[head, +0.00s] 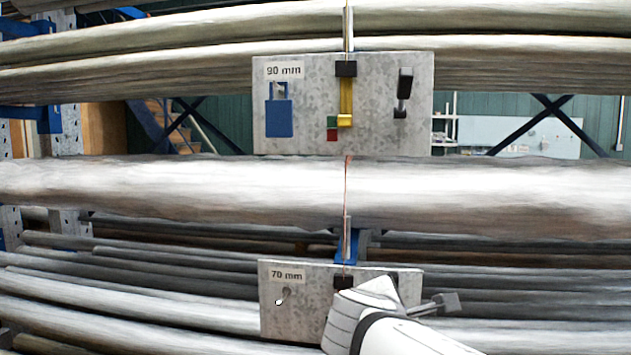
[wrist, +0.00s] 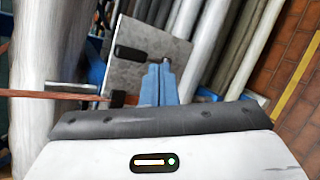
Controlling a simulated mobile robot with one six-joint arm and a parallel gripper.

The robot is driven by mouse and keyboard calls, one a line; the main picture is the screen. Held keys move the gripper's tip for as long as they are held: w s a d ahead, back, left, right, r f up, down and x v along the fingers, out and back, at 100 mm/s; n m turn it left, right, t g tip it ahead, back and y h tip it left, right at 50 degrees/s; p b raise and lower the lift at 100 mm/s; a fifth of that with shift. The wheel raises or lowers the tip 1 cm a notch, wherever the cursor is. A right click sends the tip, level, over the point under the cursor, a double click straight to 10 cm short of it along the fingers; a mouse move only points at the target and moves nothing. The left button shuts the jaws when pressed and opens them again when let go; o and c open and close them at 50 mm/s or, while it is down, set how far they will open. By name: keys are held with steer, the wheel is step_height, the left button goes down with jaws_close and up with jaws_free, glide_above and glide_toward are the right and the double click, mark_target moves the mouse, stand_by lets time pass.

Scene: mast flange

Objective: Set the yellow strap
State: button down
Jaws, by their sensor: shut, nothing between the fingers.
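The yellow strap (head: 345,100) hangs down the upper grey plate (head: 300,130), labelled 90 mm, from a black buckle (head: 346,69) to a yellow end piece. A black lever (head: 403,90) is on that plate's right. My wrist is in front of the lower plate (head: 310,320), labelled 70 mm, well below the yellow strap, and hides my gripper in the head view. In the wrist view, my gripper (wrist: 159,70) shows as blue fingers, shut and empty, in front of a grey plate (wrist: 150,45). Whether they touch it, I cannot tell.
The lower plate has a bare hook (head: 287,294) and a grey lever (head: 440,303). An orange-red strap (wrist: 50,94) shows in the wrist view. Long wrapped bars (head: 150,190) cross the rack.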

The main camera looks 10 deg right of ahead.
mark_target(347, 96)
steer(key=w+a+r+n+t+p, duration=0.1)
steer(key=w+a+r+n+t, duration=0.15)
steer(key=r+n, duration=0.35)
steer(key=w+a+r+n+t+y, duration=0.1)
steer(key=a+r+n+t, duration=0.3)
steer(key=r, duration=0.4)
steer(key=w+a+r+n+t+p, duration=0.1)
steer(key=w+a+r+n+t, duration=0.15)
steer(key=r+n, duration=0.35)
steer(key=shift+m+t, duration=0.3)
steer(key=shift+t, duration=0.1)
steer(key=w+d+r+p, duration=0.1)
steer(key=w+r, duration=0.1)
steer(key=w, duration=0.1)
steer(key=w+r+p, duration=0.2)
steer(key=w+d+r+p, duration=0.1)
steer(key=w+r, duration=0.2)
steer(key=shift+w+d, duration=0.35)
steer(key=shift+s+r+p, duration=0.15)
steer(key=shift+r+p, duration=0.1)
steer(key=shift+p, duration=0.05)
steer(key=shift+w+r, duration=0.1)
steer(key=shift+w, duration=0.1)
steer(key=shift+s, duration=0.1)
step_height(347, 96, up, 7)
steer(key=p, duration=0.3)
steer(key=shift+r, duration=0.1)
